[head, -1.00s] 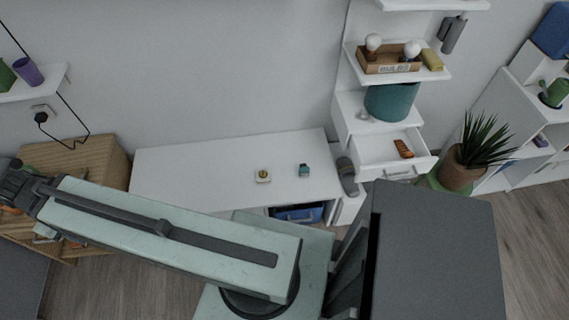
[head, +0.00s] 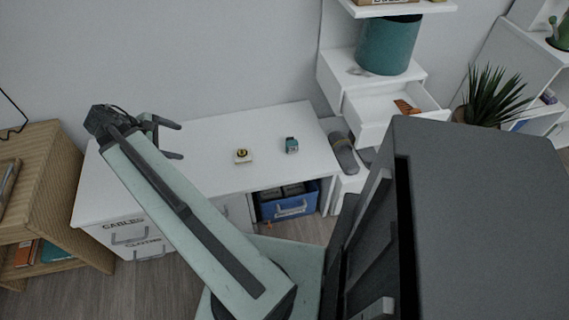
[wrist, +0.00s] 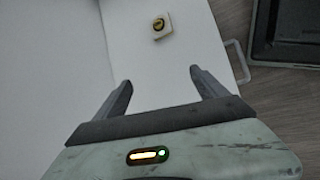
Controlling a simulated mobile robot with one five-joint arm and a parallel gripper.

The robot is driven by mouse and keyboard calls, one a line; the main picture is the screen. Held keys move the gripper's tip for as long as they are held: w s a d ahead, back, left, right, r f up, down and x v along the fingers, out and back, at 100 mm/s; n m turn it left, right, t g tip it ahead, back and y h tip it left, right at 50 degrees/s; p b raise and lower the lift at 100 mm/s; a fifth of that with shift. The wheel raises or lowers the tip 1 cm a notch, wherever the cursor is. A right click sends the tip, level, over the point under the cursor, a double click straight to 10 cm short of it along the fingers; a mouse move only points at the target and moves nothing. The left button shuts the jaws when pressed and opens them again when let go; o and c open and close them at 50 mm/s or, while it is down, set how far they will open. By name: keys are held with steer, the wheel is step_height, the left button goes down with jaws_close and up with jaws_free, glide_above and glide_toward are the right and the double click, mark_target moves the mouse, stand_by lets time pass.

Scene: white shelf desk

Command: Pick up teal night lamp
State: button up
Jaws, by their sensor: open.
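My gripper (head: 181,141) is open and empty above the left part of the desk, well left of the teal item. In the wrist view my gripper (wrist: 161,77) has its fingers spread over bare white desktop. A small white square item with a gold and black top (head: 242,155) lies between gripper and teal item; it also shows in the wrist view (wrist: 160,25).
A large teal cylinder (head: 388,48) stands on the white shelf unit at right. An open drawer (head: 385,108) there holds an orange item (head: 405,106). A grey rolled item (head: 343,152) lies right of the desk. A blue bin (head: 290,205) sits below the desktop.

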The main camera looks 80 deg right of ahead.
mark_target(289, 141)
steer(key=s+d+f+g+b, duration=0.1)
steer(key=s+d+f+b, duration=0.2)
steer(key=s+d+b, duration=0.1)
steer(key=s+d+f+g+b, duration=0.2)
steer(key=s+d+f+b, duration=0.2)
steer(key=s, duration=0.3)
steer(key=s+d+f+n+g+b, duration=0.1)
steer(key=s+d+f+b, duration=0.3)
steer(key=s, duration=0.2)
steer(key=shift+d+g+b, duration=0.3)
steer(key=s+d+g+b, duration=0.1)
steer(key=s+b, duration=0.1)
steer(key=s, duration=0.1)
steer(key=s+d+f+g+b, duration=0.1)
steer(key=s+b, duration=0.1)
steer(key=s, duration=0.2)
steer(key=s+d+f+n+g+b, duration=0.1)
steer(key=s+d, duration=0.1)
steer(key=s, duration=0.1)
steer(key=shift+s+b, duration=0.3)
steer(key=shift+b, duration=0.1)
steer(key=shift+s+r, duration=0.15)
steer(key=shift+r, duration=0.05)
steer(key=b+x, duration=0.2)
steer(key=x, duration=0.5)
steer(key=shift+s+f+b, duration=0.1)
steer(key=shift+s+b, duration=0.2)
steer(key=c, duration=1.5)
step_height(289, 141, up, 10)
steer(key=p, duration=1)
